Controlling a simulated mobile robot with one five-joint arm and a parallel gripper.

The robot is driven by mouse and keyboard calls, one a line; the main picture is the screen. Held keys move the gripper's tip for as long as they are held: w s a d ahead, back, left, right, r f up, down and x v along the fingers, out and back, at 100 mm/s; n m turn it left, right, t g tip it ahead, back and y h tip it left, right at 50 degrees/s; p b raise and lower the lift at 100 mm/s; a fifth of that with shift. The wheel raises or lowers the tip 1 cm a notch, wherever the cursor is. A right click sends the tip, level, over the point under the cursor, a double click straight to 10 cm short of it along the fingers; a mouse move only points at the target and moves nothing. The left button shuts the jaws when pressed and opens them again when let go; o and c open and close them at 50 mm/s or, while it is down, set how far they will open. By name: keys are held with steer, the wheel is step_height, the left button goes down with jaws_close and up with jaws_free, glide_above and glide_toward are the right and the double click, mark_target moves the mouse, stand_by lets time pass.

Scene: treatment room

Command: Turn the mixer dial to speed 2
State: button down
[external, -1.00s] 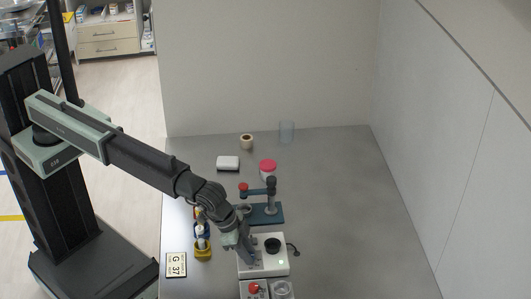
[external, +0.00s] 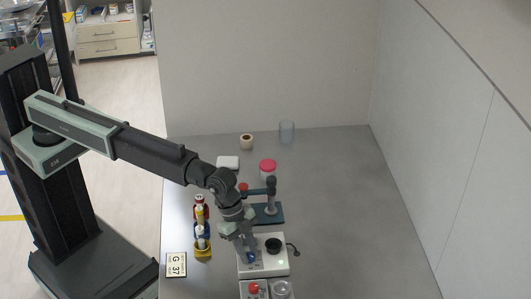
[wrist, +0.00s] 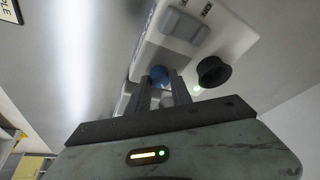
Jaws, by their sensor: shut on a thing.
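The mixer (external: 279,266) is a white box with a black round cup (external: 273,245) on top and a small green light. It stands near the front of the grey table, and its white body (wrist: 190,38) also fills the upper middle of the wrist view. The blue dial (wrist: 159,74) sits on the mixer between my fingers. My gripper (external: 250,256) reaches down onto the left part of the mixer and is shut on the dial. The fingers hide part of the dial, and I cannot read which speed it points to.
A blue stand (external: 270,213) with a red knob is just behind the mixer. A white device (external: 245,293) is in front. The table's right side is clear.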

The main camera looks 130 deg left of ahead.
stand_by(0.3)
steer(key=c, duration=1.2)
jaws_free()
steer(key=shift+o, duration=0.2)
steer(key=shift+r, duration=0.1)
steer(key=p+v, duration=0.7)
steer(key=shift+r, duration=0.3)
steer(key=shift+s+a, duration=0.15)
